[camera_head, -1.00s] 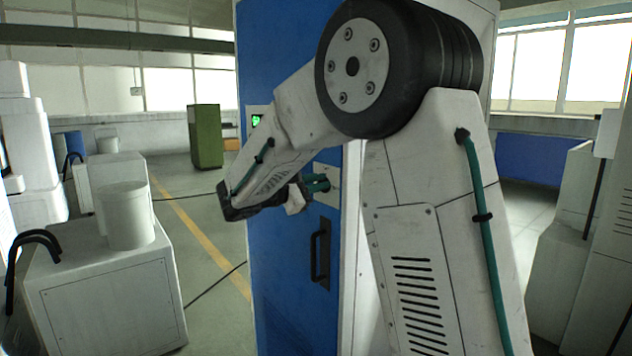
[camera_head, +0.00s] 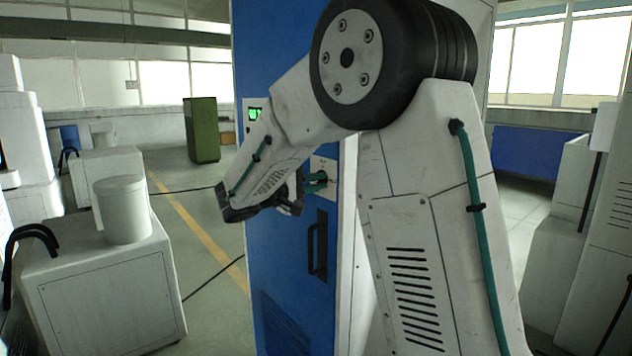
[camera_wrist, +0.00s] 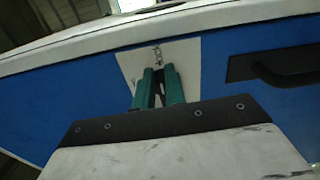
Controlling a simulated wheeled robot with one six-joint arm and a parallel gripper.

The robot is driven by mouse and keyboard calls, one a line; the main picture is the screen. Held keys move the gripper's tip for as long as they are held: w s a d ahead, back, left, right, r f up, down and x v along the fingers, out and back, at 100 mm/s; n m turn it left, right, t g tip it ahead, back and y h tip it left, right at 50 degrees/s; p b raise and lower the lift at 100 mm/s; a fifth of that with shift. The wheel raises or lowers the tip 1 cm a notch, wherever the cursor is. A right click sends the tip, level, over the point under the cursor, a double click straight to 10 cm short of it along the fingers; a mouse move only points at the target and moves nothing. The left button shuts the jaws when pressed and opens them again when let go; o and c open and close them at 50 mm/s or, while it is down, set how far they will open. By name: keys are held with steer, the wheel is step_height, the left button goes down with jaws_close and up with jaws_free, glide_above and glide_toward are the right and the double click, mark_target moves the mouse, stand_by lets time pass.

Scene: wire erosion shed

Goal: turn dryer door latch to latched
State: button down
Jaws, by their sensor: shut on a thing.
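The dryer is a tall blue cabinet (camera_head: 285,60) with its door front in the middle of the head view. A pale latch plate (camera_head: 331,164) sits on the blue door above the handle. It also shows in the wrist view (camera_wrist: 186,52), with markings above the fingers. My gripper (camera_head: 317,181) has teal fingers that reach to this plate. In the wrist view the fingers (camera_wrist: 158,74) are close together over the plate, shut on the dryer door latch. The latch is mostly hidden between them, so I cannot read its angle.
A black door handle (camera_head: 316,248) stands out below the latch; it is to the right in the wrist view (camera_wrist: 272,70). A small green display (camera_head: 254,114) is on the cabinet's left. A white machine (camera_head: 105,290) with a white bucket (camera_head: 123,210) stands left. Floor between is open.

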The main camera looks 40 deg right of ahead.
steer(key=shift+w+f+m, duration=0.1)
steer(key=shift+m, duration=0.2)
steer(key=c, duration=1.5)
jaws_free()
steer(key=shift+o, duration=0.2)
steer(key=a, duration=0.7)
steer(key=shift+a, duration=0.35)
